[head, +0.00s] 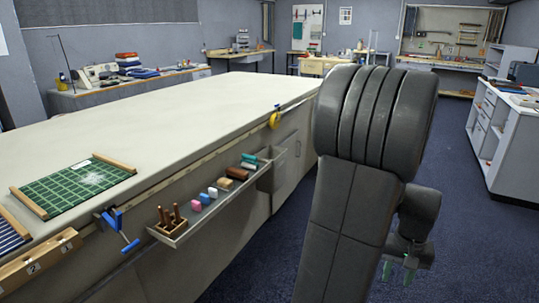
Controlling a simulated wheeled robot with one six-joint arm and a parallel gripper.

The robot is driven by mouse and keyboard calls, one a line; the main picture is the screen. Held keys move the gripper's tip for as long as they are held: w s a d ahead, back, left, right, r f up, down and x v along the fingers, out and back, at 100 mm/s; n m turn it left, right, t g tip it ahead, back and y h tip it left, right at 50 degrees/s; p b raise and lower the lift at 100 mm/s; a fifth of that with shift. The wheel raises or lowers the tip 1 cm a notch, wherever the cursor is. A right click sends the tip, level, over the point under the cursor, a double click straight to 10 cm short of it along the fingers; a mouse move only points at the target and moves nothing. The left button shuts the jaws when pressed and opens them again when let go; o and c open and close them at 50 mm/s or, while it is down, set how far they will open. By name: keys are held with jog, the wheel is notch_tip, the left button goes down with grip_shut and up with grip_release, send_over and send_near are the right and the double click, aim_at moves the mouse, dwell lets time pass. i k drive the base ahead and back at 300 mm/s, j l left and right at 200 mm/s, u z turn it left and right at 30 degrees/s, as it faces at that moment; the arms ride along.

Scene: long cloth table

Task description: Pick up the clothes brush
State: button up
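A narrow grey tray (188,229) hangs along the near side of the long table. A brown oblong block (237,173) in it looks like the clothes brush, though bristles are too small to make out. It lies toward the tray's far end, beside a small tan piece. My gripper (399,271) hangs low at the right, over the blue floor and well apart from the tray. Its two green-tipped fingers are spread with nothing visible between them. My dark arm stands between and hides part of the room behind.
The long cloth table (190,110) has a mostly bare top. A green gridded mat (75,190), a blue clamp (117,228) and a yellow tape (274,119) are at its near edge. The tray also holds a wooden peg block (171,220) and small coloured blocks. A grey cabinet (503,135) stands right.

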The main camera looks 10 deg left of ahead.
aim_at(236, 174)
jog(key=i+l+u, duration=0.1)
jog(key=i+u, duration=0.35)
jog(key=i+l+u, duration=0.2)
jog(key=i+u, duration=0.25)
jog(key=i+l+u, duration=0.3)
jog(key=u, duration=0.15)
jog(key=i+l+u, duration=0.3)
jog(key=l+u, duration=0.2)
jog(key=i+l+u, duration=0.15)
jog(key=l+u, duration=0.3)
jog(key=l, duration=0.2)
jog(key=i+l+u, duration=0.1)
jog(key=l+u, duration=0.35)
jog(key=l, duration=0.15)
